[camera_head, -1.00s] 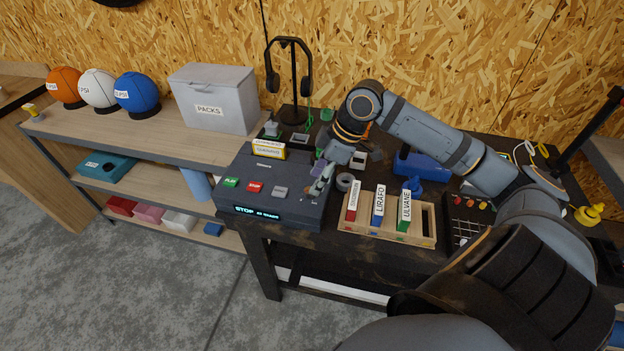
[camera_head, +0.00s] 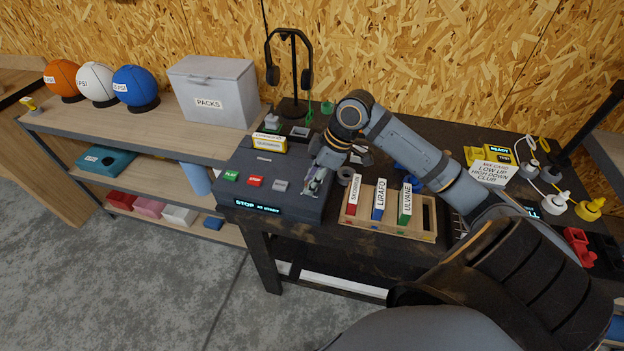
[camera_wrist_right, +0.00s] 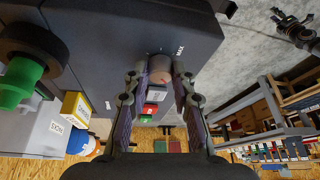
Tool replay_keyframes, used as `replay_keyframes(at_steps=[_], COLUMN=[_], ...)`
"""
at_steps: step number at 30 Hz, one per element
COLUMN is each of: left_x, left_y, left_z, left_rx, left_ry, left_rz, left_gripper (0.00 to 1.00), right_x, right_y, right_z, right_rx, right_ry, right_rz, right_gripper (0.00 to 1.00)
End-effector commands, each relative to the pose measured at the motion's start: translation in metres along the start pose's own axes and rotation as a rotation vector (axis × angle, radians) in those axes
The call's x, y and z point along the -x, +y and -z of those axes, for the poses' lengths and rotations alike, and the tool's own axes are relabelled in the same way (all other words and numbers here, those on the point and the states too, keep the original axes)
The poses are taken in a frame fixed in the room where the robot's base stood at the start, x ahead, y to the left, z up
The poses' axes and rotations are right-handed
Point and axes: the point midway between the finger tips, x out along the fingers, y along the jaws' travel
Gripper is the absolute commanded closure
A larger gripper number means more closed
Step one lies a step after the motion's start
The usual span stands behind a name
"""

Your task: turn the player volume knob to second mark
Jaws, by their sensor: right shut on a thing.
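The player (camera_head: 240,190) is a dark grey box at the bench's left front, with a lit display reading STOP and smaller text. My right gripper (camera_head: 315,186) is at its right end and hides the volume knob in the head view. In the right wrist view, the round grey-brown knob (camera_wrist_right: 160,66) sits between the two fingers of my right gripper (camera_wrist_right: 159,80), which is shut on it. A red line shows on the knob. A MAX label and small marks lie beside it on the panel. My left gripper is not in view.
Green, red and grey buttons (camera_head: 255,181) sit left of the gripper. A wooden rack (camera_head: 390,226) with labelled blocks stands close on the right. A headphone stand (camera_head: 293,75) and a yellow-labelled box (camera_head: 268,143) are behind.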

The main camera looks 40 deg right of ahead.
Motion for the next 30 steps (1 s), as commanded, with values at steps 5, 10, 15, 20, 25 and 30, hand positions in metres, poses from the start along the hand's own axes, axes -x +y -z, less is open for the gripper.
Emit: replay_keyframes(at_steps=[5, 10, 15, 20, 25, 30], left_x=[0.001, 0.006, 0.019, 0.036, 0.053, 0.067], left_y=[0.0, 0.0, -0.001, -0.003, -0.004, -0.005], left_z=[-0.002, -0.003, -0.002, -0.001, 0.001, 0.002], left_rx=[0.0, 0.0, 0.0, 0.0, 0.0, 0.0], left_ry=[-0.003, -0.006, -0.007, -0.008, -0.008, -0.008], left_rz=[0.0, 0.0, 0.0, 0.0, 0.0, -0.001], left_gripper=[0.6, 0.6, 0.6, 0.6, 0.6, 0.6], right_x=[0.001, 0.002, 0.004, 0.005, 0.005, 0.004], right_y=[0.0, 0.0, -0.001, -0.003, -0.004, -0.005], right_z=[0.0, 0.001, 0.002, 0.003, 0.003, 0.004], right_rx=[-0.001, -0.027, -0.1, -0.216, -0.364, -0.514], right_ry=[0.0, 0.0, 0.003, 0.008, 0.016, 0.022], right_rz=[-0.001, -0.011, -0.041, -0.086, -0.147, -0.209], right_gripper=[1.0, 1.0, 1.0, 1.0, 1.0, 1.0])
